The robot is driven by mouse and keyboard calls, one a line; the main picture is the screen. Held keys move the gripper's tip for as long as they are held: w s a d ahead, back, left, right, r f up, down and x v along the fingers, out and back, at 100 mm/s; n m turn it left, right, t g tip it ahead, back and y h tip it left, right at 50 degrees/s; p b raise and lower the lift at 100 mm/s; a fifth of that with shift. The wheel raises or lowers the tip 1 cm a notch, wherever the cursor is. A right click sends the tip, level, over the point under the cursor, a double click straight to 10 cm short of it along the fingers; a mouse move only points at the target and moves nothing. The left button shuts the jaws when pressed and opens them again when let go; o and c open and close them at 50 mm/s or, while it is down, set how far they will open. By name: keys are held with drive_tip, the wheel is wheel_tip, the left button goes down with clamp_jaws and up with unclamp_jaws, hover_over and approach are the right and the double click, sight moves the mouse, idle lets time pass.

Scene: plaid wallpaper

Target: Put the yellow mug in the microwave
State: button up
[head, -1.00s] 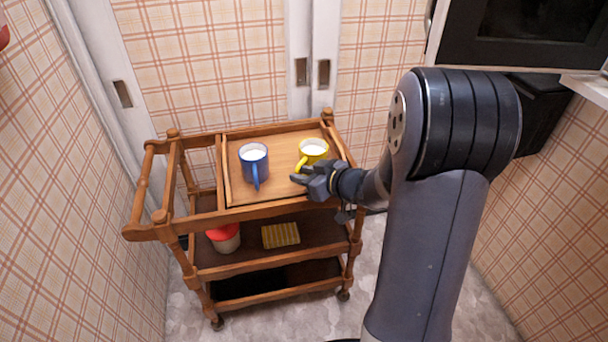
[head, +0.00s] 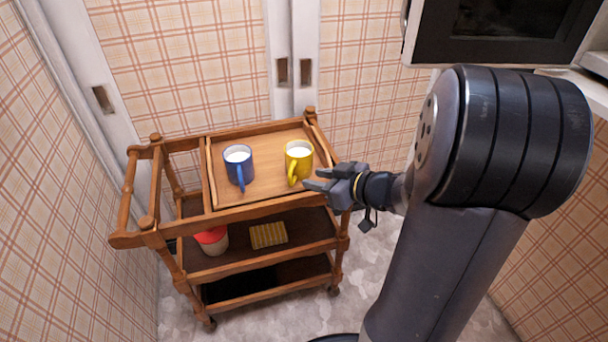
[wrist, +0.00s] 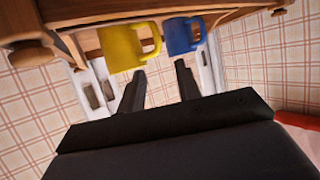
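The yellow mug (head: 299,165) stands upright on the wooden tray top of a trolley, with white contents and its handle toward the front. It also shows in the wrist view (wrist: 122,48), tilted by the camera's angle, beyond the fingers. My gripper (head: 308,180) is open and empty, just right of and in front of the mug, apart from it as far as I can see. Its two fingers are spread in the wrist view (wrist: 160,85). The microwave (head: 490,48) is at the top right, its dark front looking shut; its top is cut off.
A blue mug (head: 237,168) stands left of the yellow one on the wooden trolley (head: 190,222). The lower shelf holds a red-lidded pot (head: 212,240) and a yellow striped cloth (head: 268,235). Plaid walls are close on both sides. Some floor is clear in front.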

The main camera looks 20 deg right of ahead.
sight(291, 175)
drive_tip(key=shift+v, duration=0.95)
drive_tip(key=shift+x, duration=3.8)
drive_tip(key=shift+s, duration=0.1)
